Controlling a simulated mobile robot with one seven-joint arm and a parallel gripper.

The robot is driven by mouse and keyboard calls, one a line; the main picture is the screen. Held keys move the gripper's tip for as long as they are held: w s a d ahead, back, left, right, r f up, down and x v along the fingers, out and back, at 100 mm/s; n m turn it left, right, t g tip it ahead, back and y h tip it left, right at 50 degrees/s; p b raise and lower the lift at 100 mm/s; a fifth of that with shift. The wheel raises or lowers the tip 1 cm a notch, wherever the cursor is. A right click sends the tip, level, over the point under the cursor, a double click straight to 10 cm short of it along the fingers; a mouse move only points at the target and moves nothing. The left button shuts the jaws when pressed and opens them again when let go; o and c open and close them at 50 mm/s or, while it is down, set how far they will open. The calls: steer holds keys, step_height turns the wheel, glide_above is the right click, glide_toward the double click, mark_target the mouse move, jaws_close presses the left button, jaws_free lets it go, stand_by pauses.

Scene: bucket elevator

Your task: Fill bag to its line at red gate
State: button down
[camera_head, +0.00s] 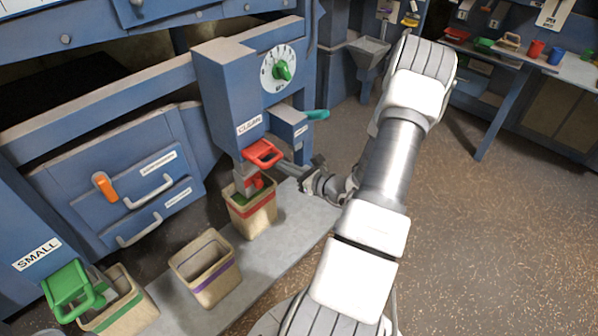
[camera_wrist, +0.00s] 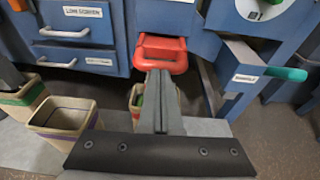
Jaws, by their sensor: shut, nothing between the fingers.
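The red gate's handle (camera_head: 263,153) is on the spout marked CLEAN, and it shows in the wrist view (camera_wrist: 162,45). A tan bag with a red stripe (camera_head: 254,221) stands upright under the spout. Something green shows at its mouth, but the fill level against its line cannot be made out. In the wrist view my fingers hide much of this bag (camera_wrist: 134,98). My gripper (camera_head: 281,166) is shut and empty, with its fingertips (camera_wrist: 160,73) at the front edge of the red handle. I cannot tell whether they touch it.
A bag with a purple stripe (camera_head: 207,268) stands open to the left, and a green-striped bag (camera_head: 118,303) is under the green gate (camera_head: 72,291) marked SMALL. A teal handle (camera_head: 316,114) sticks out right of the red gate. Floor is clear at right.

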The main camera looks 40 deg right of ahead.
mark_target(274, 160)
steer(key=shift+w+f, duration=0.15)
steer(key=shift+w, duration=0.45)
steer(key=shift+w+a, duration=0.1)
steer(key=shift+w, duration=0.05)
steer(key=x, duration=0.1)
steer(key=b+x, duration=0.1)
steer(key=x, duration=0.1)
steer(key=shift+w+r, duration=0.3)
steer(key=shift+w, duration=0.1)
steer(key=shift+w+r, duration=0.15)
steer(key=shift+r, duration=0.05)
steer(key=shift+r, duration=0.1)
